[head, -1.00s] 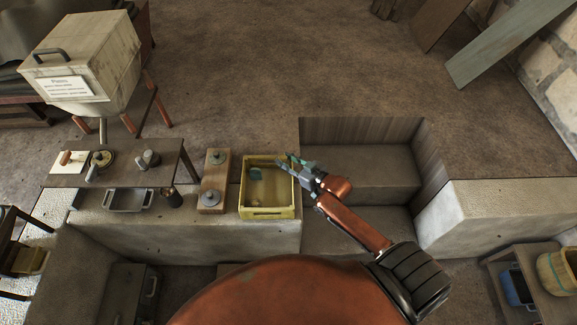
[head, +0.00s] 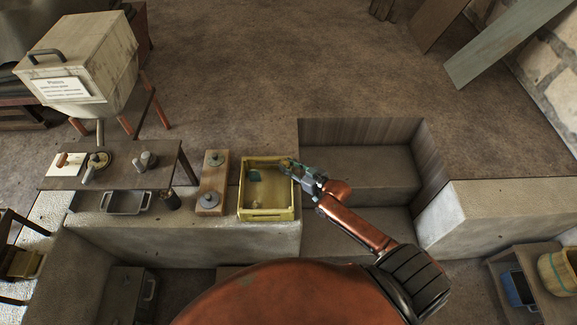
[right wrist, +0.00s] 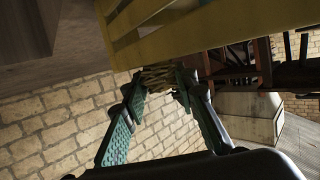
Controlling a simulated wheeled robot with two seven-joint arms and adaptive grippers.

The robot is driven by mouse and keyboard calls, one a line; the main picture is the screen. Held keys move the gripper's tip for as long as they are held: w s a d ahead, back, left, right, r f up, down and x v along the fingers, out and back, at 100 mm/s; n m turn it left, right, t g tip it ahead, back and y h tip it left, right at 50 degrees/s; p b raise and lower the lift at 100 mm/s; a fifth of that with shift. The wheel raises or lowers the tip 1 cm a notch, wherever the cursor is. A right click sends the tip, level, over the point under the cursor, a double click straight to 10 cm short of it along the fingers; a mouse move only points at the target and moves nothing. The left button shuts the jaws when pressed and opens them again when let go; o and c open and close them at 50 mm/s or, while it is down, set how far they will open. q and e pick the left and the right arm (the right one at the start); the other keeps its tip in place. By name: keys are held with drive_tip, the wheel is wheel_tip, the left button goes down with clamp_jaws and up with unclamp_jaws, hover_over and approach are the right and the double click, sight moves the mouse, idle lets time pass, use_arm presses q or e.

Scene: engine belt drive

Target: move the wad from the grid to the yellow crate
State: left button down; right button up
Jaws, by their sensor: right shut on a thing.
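The yellow crate (head: 266,213) stands on the stone ledge in the middle of the head view. A flat teal piece (head: 255,175) and small pale bits lie inside it. My right gripper (head: 287,164) is over the crate's far right corner. In the right wrist view its fingers (right wrist: 158,78) close on a small yellowish-brown thing with a crisscross look, seemingly the wad (right wrist: 156,76). The crate's yellow wall (right wrist: 200,30) is close above the fingers in that view. I cannot make out the grid. My left gripper is not in view.
A wooden board with two round metal parts (head: 212,185) stands just left of the crate. A table (head: 125,165) with tools and a metal tray (head: 126,201) are farther left. A stepped pit (head: 360,170) opens to the right.

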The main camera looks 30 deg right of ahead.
drive_tip(key=shift+f, duration=0.55)
drive_tip(key=o, duration=0.8)
drive_tip(key=shift+o, duration=0.2)
drive_tip(key=shift+r, duration=0.15)
drive_tip(key=r+v, duration=0.1)
drive_tip(key=v, duration=1.1)
drive_tip(key=shift+p, duration=0.45)
